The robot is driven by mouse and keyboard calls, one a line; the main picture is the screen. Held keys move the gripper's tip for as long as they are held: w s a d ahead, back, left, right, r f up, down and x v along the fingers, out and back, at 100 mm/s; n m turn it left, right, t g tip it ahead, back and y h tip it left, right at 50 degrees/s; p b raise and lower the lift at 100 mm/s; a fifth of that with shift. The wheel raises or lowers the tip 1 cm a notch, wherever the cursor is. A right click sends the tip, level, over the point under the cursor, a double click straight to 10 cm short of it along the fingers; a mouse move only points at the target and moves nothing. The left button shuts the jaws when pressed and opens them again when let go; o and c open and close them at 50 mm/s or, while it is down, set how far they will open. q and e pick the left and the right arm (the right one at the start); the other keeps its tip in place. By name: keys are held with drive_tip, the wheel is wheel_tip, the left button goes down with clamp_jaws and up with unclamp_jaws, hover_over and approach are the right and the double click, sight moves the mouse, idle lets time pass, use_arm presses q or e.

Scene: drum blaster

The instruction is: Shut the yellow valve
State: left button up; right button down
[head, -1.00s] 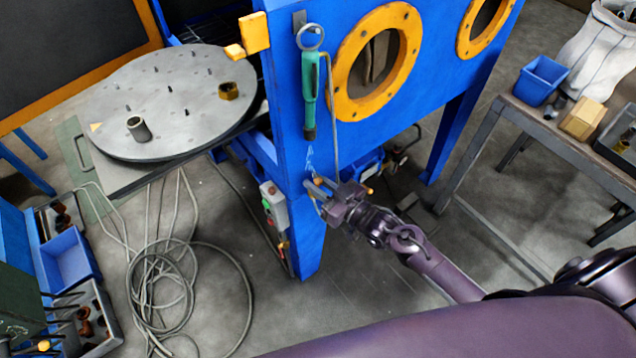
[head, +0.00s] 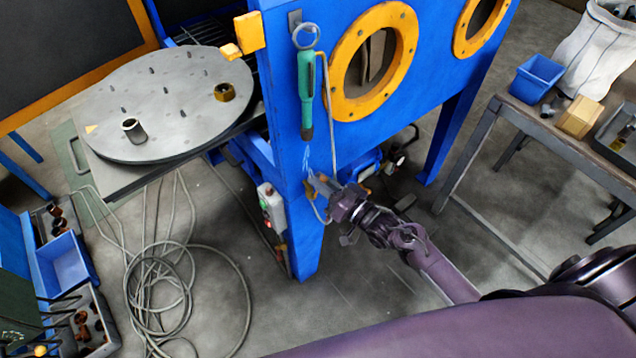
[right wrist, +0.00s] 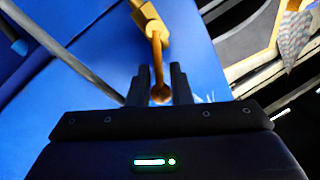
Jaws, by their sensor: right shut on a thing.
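The yellow valve (right wrist: 152,18) shows at the top middle of the right wrist view, against a blue panel. Its lever (right wrist: 156,50) points down towards my gripper and ends in a rounded knob (right wrist: 161,93). My right gripper (right wrist: 160,82) is shut on the lever's end, with one dark finger on each side of the knob. In the head view my right gripper (head: 319,183) is at the blue cabinet's front corner post, and it hides most of the valve. My left gripper is not in view.
The blue cabinet (head: 287,110) has round yellow-rimmed ports. A green tool (head: 306,92) hangs above my right gripper, with a thin hose beside it. A round turntable (head: 165,100) is at left, coiled cable (head: 165,290) lies on the floor, and a workbench (head: 480,130) stands at right.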

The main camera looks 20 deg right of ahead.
drive_tip(key=m, duration=0.1)
drive_tip(key=d+f+m, duration=0.1)
drive_tip(key=m, duration=0.1)
drive_tip(key=shift+w+t, duration=0.2)
drive_tip(key=shift+t, duration=0.2)
drive_tip(key=shift+w+d+f+m+t+h+b, duration=0.1)
drive_tip(key=shift+d+f+m+t+h+b, duration=0.35)
drive_tip(key=shift+m, duration=1.45)
drive_tip(key=shift+w+d+f+m+t+h+p, duration=0.25)
drive_tip(key=shift+f+m, duration=0.5)
drive_tip(key=shift+m, duration=1.15)
drive_tip(key=shift+s+d+f+m+t+h+b, duration=0.15)
drive_tip(key=shift+f+m+h+b, duration=0.35)
drive_tip(key=shift+m, duration=1.4)
drive_tip(key=shift+f, duration=0.15)
drive_tip(key=c, duration=1.4)
unclamp_jaws()
drive_tip(key=shift+o, duration=0.2)
